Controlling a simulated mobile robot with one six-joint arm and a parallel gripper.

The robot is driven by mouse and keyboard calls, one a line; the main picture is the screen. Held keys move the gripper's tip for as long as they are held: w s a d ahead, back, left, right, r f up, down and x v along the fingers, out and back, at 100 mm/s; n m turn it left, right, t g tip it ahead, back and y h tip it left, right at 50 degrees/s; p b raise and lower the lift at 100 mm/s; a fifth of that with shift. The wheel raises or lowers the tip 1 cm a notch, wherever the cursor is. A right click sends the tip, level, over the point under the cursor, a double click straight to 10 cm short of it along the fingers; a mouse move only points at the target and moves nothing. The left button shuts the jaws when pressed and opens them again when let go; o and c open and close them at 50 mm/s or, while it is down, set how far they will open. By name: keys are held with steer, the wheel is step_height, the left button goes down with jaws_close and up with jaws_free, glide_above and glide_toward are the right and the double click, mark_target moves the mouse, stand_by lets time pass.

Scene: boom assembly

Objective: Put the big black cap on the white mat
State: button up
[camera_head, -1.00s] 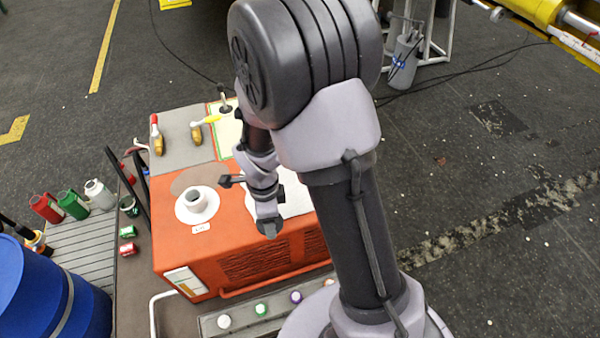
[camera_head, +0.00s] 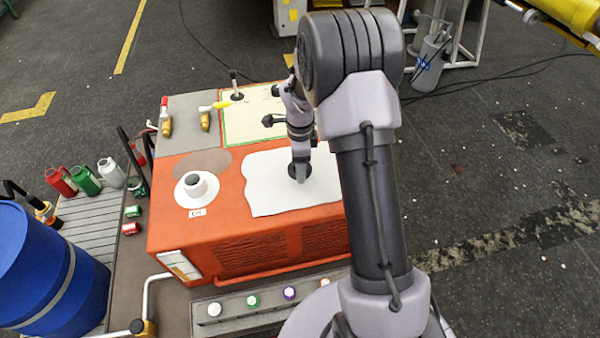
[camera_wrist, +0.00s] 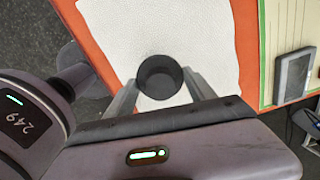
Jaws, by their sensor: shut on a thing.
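The big black cap (camera_wrist: 160,78) is a dark round cup shape between my gripper's fingers (camera_wrist: 157,98) in the wrist view. My gripper is shut on it. In the head view the gripper (camera_head: 299,173) is over the white mat (camera_head: 262,193), with the dark cap at its tip. I cannot tell whether the cap touches the mat. The mat is an irregular white sheet on top of the orange machine, and it fills much of the upper wrist view (camera_wrist: 200,40).
The orange machine (camera_head: 190,240) bears a white filler neck (camera_head: 195,186) left of the mat. A row of coloured caps (camera_head: 252,300) stands in front. The mat's left part is clear.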

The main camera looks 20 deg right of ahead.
step_height(320, 180, down, 4)
steer(key=shift+d+r+b, duration=0.1)
steer(key=shift+b, duration=0.9)
steer(key=shift+r, duration=0.2)
steer(key=shift+f, duration=0.15)
steer(key=o, duration=1.5)
